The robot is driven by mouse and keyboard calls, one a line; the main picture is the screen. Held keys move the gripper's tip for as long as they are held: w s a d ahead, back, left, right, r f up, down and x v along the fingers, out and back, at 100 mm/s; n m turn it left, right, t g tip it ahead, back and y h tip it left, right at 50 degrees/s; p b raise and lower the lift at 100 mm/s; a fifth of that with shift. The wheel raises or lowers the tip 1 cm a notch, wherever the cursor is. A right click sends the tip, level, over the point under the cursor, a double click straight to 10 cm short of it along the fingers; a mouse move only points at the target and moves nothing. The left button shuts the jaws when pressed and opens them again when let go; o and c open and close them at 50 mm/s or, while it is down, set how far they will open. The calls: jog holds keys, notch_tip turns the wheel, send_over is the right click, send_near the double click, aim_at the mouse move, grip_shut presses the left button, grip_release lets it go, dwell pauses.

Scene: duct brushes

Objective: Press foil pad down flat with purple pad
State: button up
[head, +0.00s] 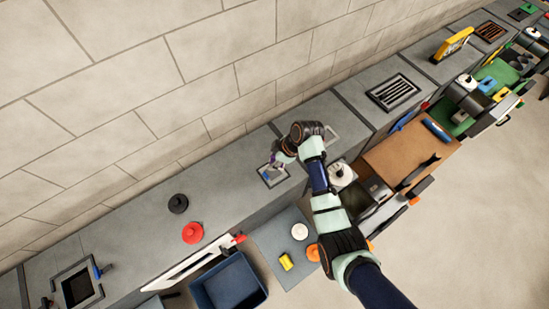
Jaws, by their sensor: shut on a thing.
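My gripper (276,161) is at the far end of my arm, above the grey duct along the wall. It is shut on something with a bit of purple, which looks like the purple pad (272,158). Just below it is a small framed opening (264,183) in the duct top, with a bluish patch inside. The foil pad may be this shiny patch, but it is too small to be sure. Whether the purple pad touches it I cannot tell; the gripper covers part of the opening.
A black knob (178,203) and a red knob (192,232) stand on the duct to the left. A blue bin (228,284) and a grey shelf with a yellow block (286,262) and white disc (299,231) are in front. A slotted grille (393,92) lies right.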

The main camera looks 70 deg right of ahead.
jog(key=shift+f+b, duration=2.5)
jog(key=shift+f, duration=0.35)
jog(key=shift+f+b, duration=0.3)
jog(key=shift+f, duration=0.35)
notch_tip(320, 180, up, 7)
jog(key=p, duration=0.6)
jog(key=shift+r+p, duration=0.2)
jog(key=shift+p, duration=0.2)
jog(key=shift+f, duration=0.1)
jog(key=shift+f, duration=0.1)
jog(key=f+b, duration=0.1)
jog(key=f, duration=0.1)
jog(key=f+b, duration=0.1)
jog(key=b, duration=0.1)
jog(key=w+f+b, duration=0.1)
jog(key=f+b, duration=0.1)
jog(key=shift+d+f, duration=0.2)
jog(key=shift+f, duration=0.15)
jog(key=shift+f+b, duration=0.5)
jog(key=shift+f, duration=0.1)
dwell(1.1)
